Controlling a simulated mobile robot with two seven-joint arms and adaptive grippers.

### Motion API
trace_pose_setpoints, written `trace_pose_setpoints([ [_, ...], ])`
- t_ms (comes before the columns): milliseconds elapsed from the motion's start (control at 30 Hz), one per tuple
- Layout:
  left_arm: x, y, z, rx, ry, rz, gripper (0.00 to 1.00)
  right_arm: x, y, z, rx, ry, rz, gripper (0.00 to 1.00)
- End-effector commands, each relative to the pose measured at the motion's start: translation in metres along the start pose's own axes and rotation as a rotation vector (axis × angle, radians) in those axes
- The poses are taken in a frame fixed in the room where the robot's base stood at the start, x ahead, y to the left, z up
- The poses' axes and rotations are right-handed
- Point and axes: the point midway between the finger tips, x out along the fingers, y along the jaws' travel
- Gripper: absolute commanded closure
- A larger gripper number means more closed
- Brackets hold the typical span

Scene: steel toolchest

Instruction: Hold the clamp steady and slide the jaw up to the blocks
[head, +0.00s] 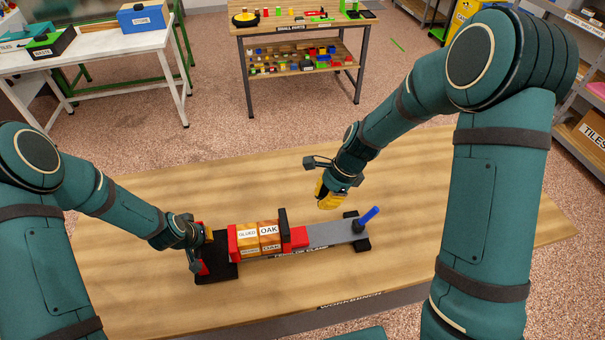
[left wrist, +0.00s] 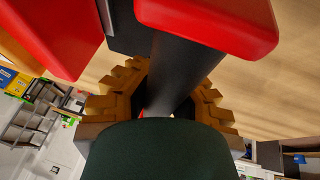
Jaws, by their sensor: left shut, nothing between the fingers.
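The clamp lies on the workbench, with a grey bar (head: 333,233), a red fixed jaw (head: 232,242) at the left and a blue handle (head: 370,214) at the right. Wooden blocks marked GLUED (head: 247,236) and OAK (head: 269,230) stand beside the fixed jaw. The sliding jaw (head: 284,222), a dark upright with a red part at its right, stands close against the OAK side; I cannot tell if it touches. My left gripper (head: 207,236) is shut at the clamp's left end, by red and dark parts (left wrist: 210,22). My right gripper (head: 329,198) hangs above the bar, apart from it; its finger opening is unclear.
The wooden workbench (head: 410,200) is clear behind and right of the clamp. A small-parts table (head: 300,28) stands at the back. A white table (head: 90,50) with boxes is at back left, and shelves (head: 580,70) stand at the right.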

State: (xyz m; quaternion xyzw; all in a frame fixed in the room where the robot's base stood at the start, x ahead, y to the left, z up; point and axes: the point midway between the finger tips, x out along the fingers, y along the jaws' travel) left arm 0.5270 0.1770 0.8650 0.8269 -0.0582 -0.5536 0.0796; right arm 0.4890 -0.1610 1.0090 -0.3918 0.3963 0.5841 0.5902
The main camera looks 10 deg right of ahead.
Motion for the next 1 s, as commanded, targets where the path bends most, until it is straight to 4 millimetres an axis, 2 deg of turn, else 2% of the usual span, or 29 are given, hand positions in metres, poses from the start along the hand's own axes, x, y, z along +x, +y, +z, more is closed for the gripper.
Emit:
trace_pose_setpoints([
  [467,-0.0007,-0.0005,-0.0019,0.000,0.005,-0.001,1.00,-0.0001,0.0000,0.0000,0.000,0.000,0.000,1.00],
  [500,-0.0013,0.0009,-0.0036,-0.002,0.008,0.001,0.97,-0.0001,0.0000,0.0000,0.000,0.000,0.000,1.00],
  [567,-0.0013,0.0009,-0.0035,-0.002,0.008,0.001,0.76,-0.0001,0.0000,0.0000,0.000,0.000,0.000,1.00],
  [600,-0.0013,0.0008,-0.0033,-0.001,0.007,0.001,0.62,0.0000,0.0000,0.0000,0.000,0.000,0.000,1.00],
  [1000,-0.0044,-0.0011,-0.0006,0.001,0.001,-0.002,0.61,0.0001,0.0000,-0.0001,0.000,0.000,0.000,1.00],
])
